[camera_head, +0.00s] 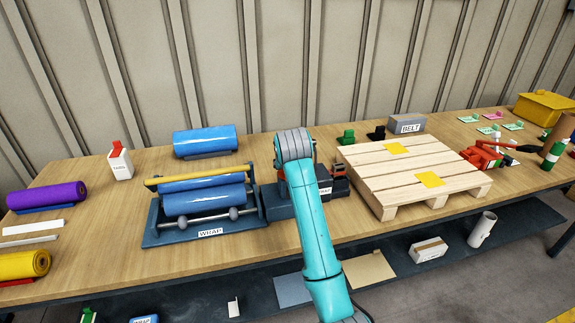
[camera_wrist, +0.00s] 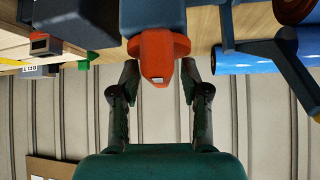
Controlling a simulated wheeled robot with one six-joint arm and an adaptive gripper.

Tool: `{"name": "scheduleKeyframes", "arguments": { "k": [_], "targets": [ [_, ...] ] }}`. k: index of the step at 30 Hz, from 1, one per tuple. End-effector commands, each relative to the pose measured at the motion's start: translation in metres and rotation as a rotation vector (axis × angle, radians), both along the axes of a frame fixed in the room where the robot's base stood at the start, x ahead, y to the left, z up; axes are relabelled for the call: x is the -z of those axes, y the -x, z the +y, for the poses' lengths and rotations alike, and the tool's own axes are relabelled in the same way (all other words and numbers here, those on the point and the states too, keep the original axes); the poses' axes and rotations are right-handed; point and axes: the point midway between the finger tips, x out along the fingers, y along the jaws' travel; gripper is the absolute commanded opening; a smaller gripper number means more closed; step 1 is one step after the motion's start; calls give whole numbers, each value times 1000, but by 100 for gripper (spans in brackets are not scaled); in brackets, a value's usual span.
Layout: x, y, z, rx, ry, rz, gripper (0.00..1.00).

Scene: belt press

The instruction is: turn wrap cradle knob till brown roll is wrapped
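The wrap cradle (camera_head: 160,233), labelled WRAP, stands on the bench left of my arm in the head view, with blue rolls (camera_head: 203,200) and a yellow bar across it. In the wrist view an orange-red knob (camera_wrist: 157,52) sits on a blue housing, between the fingers of my gripper (camera_wrist: 159,75). A brown, round end (camera_wrist: 293,9) shows at the top right of the wrist view, beside blue film. In the head view my arm hides the gripper, and I cannot make out a brown roll in the cradle.
A blue roll (camera_head: 205,141) lies behind the cradle. A wooden pallet (camera_head: 370,172) with yellow squares lies right of my arm, near a grey BELT box (camera_head: 407,124). Purple (camera_head: 47,195) and yellow (camera_head: 24,265) rolls lie at the left.

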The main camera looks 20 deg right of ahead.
Motion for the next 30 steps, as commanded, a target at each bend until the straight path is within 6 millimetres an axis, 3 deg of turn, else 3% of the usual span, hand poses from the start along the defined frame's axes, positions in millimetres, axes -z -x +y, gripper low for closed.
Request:
{"name": "scheduleKeyframes", "arguments": {
  "k": [8, 21, 30],
  "targets": [
    [-6, 5, 1, -1, 0, -3, 46],
    [-62, 60, 11, -2, 0, -4, 46],
    [-83, 82, 15, 0, 0, -1, 46]
  ]
}}
